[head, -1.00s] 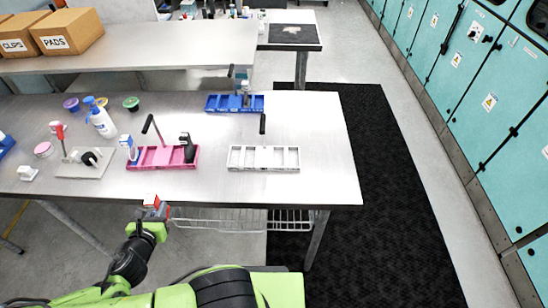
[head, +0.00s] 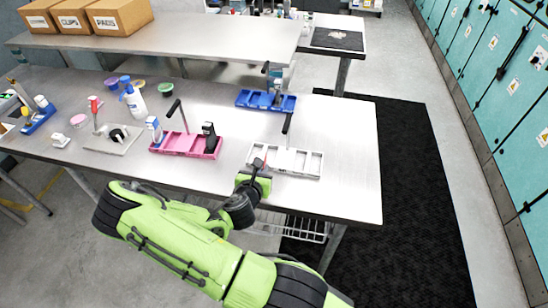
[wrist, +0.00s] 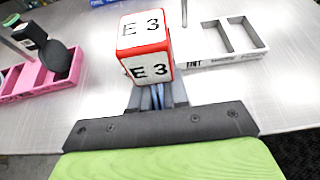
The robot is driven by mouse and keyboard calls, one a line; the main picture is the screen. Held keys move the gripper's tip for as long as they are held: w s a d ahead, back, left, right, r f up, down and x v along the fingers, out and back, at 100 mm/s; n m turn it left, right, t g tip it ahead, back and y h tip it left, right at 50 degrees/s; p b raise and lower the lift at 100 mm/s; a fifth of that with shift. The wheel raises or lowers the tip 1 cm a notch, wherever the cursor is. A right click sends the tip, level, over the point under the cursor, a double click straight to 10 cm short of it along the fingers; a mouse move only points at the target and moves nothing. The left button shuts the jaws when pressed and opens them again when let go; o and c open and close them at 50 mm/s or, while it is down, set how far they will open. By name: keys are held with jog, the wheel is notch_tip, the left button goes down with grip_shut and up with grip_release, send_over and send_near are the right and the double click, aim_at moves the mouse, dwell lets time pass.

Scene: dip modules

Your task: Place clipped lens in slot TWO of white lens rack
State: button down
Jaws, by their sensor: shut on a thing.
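The white lens rack (head: 302,170) lies near the table's right front edge, with several compartments and a dark-topped post. Its right part is visible beyond the held block in the wrist view (wrist: 225,62). My gripper (wrist: 157,98) is shut on a red-edged white block marked "E 3" (wrist: 146,48). In the head view, my gripper (head: 254,178) is at the table's front edge, just left of and in front of the white rack. The held block looks apart from the rack. I see no clear lens in the jaws; slot numbers are not readable.
A pink rack (head: 170,148) with a dark upright piece (head: 209,137) stands left. A blue rack (head: 250,101) is behind. A white bottle (head: 135,103) and small jars stand farther left. The table (head: 345,180) is clear right of the white rack.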

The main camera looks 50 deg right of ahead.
jog(key=shift+d+f+b, duration=0.35)
jog(key=shift+f+b, duration=0.1)
jog(key=shift+f, duration=0.1)
jog(key=shift+w+d+b, duration=0.15)
jog(key=shift+d+b, duration=0.15)
jog(key=shift+b, duration=0.15)
jog(key=w+d+p, duration=0.1)
jog(key=d, duration=0.2)
jog(key=w+d+r+p, duration=0.1)
jog(key=w+d, duration=0.1)
jog(key=d, duration=0.1)
jog(key=w+d+p, duration=0.1)
jog(key=d, duration=0.2)
jog(key=shift+w+d+r, duration=0.15)
jog(key=shift+d+r, duration=0.2)
jog(key=shift+d, duration=0.05)
jog(key=f, duration=0.4)
jog(key=shift+w+d+f+b, duration=0.1)
jog(key=shift+w+d+b, duration=0.1)
jog(key=shift+d+b, duration=0.15)
